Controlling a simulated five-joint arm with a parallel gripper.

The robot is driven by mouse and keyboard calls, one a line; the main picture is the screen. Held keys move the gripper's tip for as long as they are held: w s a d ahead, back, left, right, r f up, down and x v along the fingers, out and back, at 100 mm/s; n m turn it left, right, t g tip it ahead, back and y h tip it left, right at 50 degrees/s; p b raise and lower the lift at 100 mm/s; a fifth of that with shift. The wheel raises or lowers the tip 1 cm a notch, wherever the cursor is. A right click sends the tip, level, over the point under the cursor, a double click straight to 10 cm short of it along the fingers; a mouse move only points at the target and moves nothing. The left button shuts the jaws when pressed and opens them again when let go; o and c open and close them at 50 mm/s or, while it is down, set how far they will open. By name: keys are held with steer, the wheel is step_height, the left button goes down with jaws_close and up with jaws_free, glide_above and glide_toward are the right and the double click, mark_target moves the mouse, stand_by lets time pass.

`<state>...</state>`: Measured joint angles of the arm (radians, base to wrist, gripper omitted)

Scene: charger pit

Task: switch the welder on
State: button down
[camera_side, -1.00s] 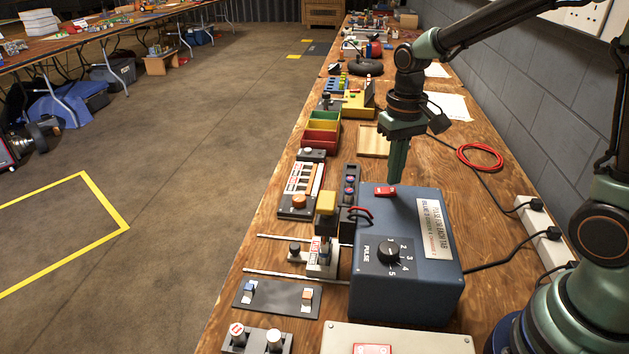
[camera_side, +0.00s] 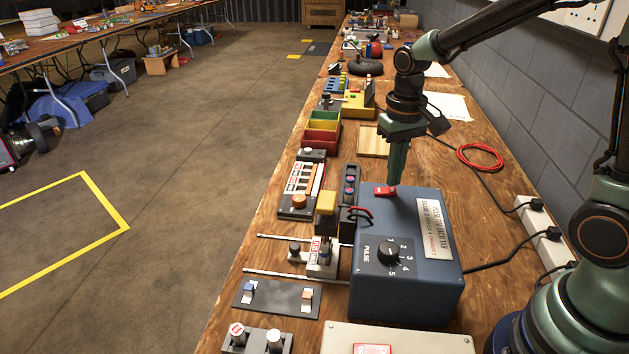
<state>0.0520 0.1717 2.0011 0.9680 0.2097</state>
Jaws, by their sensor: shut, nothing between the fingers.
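The welder is a blue-grey box (camera_side: 400,295) on the wooden bench, with a black PULSE dial (camera_side: 388,253) on its front and a white label on top. A red rocker switch (camera_side: 385,191) sits on its top near the far left edge. My gripper (camera_side: 397,183) is shut and empty, pointing down. Its fingertips are close beside the switch, just to its right in the picture. I cannot tell whether they touch the switch or the box top.
A yellow-topped spot-weld head (camera_side: 326,204) stands left of the box. A dark plate with two tabs (camera_side: 277,298) lies in front of it. A red cable coil (camera_side: 480,157) and a white power strip (camera_side: 546,231) lie to the right. Coloured bins (camera_side: 320,134) stand farther back.

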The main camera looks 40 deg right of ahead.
mark_target(393, 190)
steer(key=shift+f, duration=0.75)
stand_by(0.4)
steer(key=shift+r, duration=3.5)
steer(key=s+a+r+n+t, duration=0.2)
steer(key=s+r+n+t, duration=0.1)
steer(key=s, duration=0.5)
steer(key=r+t, duration=0.1)
steer(key=t, duration=0.1)
steer(key=shift+s+r+t, duration=0.25)
steer(key=shift+r+t, duration=0.05)
